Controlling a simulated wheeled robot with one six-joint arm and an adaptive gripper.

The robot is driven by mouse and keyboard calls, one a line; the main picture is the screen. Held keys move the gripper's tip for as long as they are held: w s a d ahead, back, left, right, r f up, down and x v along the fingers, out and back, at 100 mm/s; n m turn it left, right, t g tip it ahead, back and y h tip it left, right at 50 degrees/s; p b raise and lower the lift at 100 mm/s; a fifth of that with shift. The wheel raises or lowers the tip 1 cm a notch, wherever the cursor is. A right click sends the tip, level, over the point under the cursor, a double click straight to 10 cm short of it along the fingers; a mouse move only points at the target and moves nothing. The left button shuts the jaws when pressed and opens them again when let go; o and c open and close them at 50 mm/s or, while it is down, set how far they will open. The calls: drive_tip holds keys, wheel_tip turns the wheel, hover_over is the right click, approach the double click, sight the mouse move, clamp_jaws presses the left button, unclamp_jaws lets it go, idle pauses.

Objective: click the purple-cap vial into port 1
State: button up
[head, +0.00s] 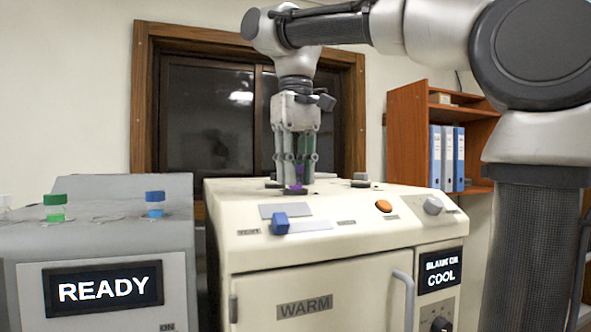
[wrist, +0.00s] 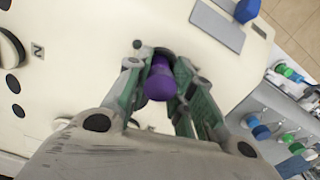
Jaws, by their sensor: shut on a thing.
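The purple-cap vial (wrist: 159,82) is between the fingers of my gripper in the wrist view, its purple cap facing the camera. In the head view a little purple of the vial (head: 298,168) shows between the fingers. My gripper (head: 297,182) is shut on it and points straight down at the top of the cream machine (head: 330,235). A dark round port (head: 296,190) lies right under the fingertips. The vial's lower part is hidden, so I cannot tell how deep it sits. No port number is readable at this spot.
The cream machine's sloped front carries a blue lever (head: 280,223), an orange button (head: 383,206) and a grey knob (head: 433,205). A shelf (head: 408,140) stands behind.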

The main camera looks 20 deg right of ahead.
drive_tip(key=shift+f, duration=0.35)
idle(0.3)
drive_tip(key=o, duration=1.1)
drive_tip(key=shift+c, duration=0.2)
